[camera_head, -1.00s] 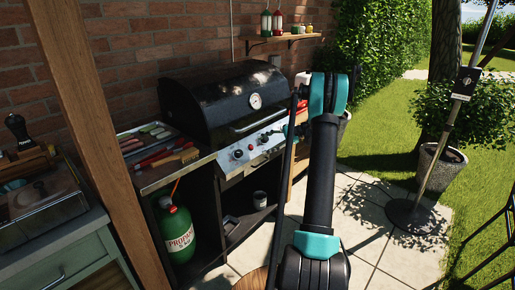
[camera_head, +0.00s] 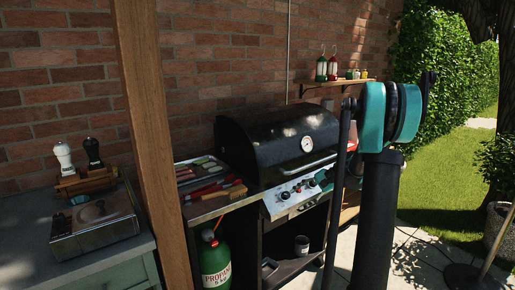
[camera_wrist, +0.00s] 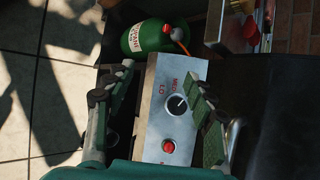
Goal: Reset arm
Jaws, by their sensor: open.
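My gripper (camera_wrist: 158,95) shows in the wrist view with its two dark green fingers spread apart and nothing held between them. Beyond the fingers is the grill's metal control panel (camera_wrist: 180,133), with a dark knob and a red button. I cannot tell if a finger touches the panel. In the head view my arm, black with teal joints, rises at right of the grill (camera_head: 280,140). A small teal part of my gripper (camera_head: 323,179) shows by the grill's knobs, mostly hidden behind the arm. The grill lid is closed.
A green propane tank (camera_head: 215,262) stands under the side shelf, which holds several utensils (camera_head: 213,190). A wooden post (camera_head: 155,150) stands left of the grill. A cabinet (camera_head: 110,240) bears shakers and a metal box.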

